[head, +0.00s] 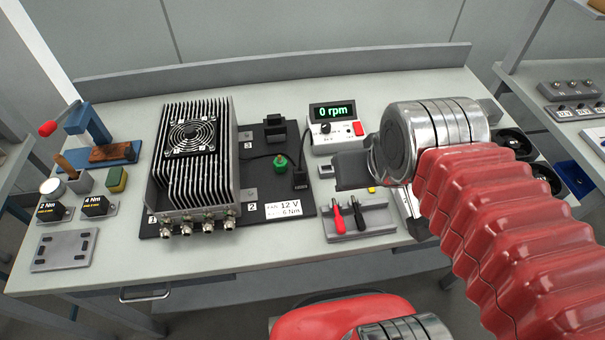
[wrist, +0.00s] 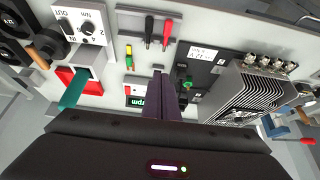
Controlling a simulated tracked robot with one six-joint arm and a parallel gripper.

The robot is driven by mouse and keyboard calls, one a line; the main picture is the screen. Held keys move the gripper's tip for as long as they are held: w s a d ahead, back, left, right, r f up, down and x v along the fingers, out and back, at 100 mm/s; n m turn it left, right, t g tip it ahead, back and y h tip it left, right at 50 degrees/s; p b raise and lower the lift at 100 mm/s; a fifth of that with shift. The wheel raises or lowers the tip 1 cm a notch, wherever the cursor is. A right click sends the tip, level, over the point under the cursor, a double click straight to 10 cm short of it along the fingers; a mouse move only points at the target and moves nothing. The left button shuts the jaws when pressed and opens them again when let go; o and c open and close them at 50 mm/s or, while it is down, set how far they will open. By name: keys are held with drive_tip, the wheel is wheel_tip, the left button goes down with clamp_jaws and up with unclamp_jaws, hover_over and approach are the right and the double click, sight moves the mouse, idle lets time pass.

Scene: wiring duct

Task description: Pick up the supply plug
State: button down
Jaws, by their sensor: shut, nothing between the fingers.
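A black plug (head: 300,176), which I take to be the supply plug, stands at the right edge of the black base plate (head: 262,192). A thin dark cable runs from it to the left, past a green knob-like part (head: 281,162). In the wrist view the plug (wrist: 181,71) is small and dark, close beside the fingertips, and its outline is hard to make out. My gripper (head: 340,170) is to the right of the plug, apart from it in the head view. In the wrist view my gripper (wrist: 159,73) has its fingers together, with nothing seen between them.
A finned heat sink with a fan (head: 192,140) stands left of the plug. A grey tray with red and black probes (head: 360,222) lies in front. A card (head: 284,210) lies on the base plate.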

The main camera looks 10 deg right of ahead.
idle(0.3)
drive_tip(key=c, duration=2.3)
unclamp_jaws()
drive_tip(key=shift+a+f, duration=0.1)
drive_tip(key=shift+o, duration=1)
drive_tip(key=shift+w+a+f, duration=0.1)
drive_tip(key=shift+a+f, duration=0.05)
drive_tip(key=shift+f, duration=0.2)
drive_tip(key=o, duration=0.7)
drive_tip(key=w, duration=0.1)
drive_tip(key=w+a+f+g, duration=0.2)
drive_tip(key=w, duration=0.1)
drive_tip(key=shift+w+n, duration=0.1)
drive_tip(key=shift+n, duration=0.3)
drive_tip(key=shift+o, duration=0.3)
drive_tip(key=w+a+f+g, duration=0.2)
drive_tip(key=w+a, duration=0.2)
drive_tip(key=w, duration=0.5)
drive_tip(key=shift+a+g, duration=0.25)
drive_tip(key=shift+g, duration=0.15)
drive_tip(key=w+r, duration=0.1)
drive_tip(key=w+a+r, duration=0.1)
drive_tip(key=w, duration=0.1)
drive_tip(key=shift+w+a+m+g, duration=0.1)
drive_tip(key=shift+m+g, duration=0.3)
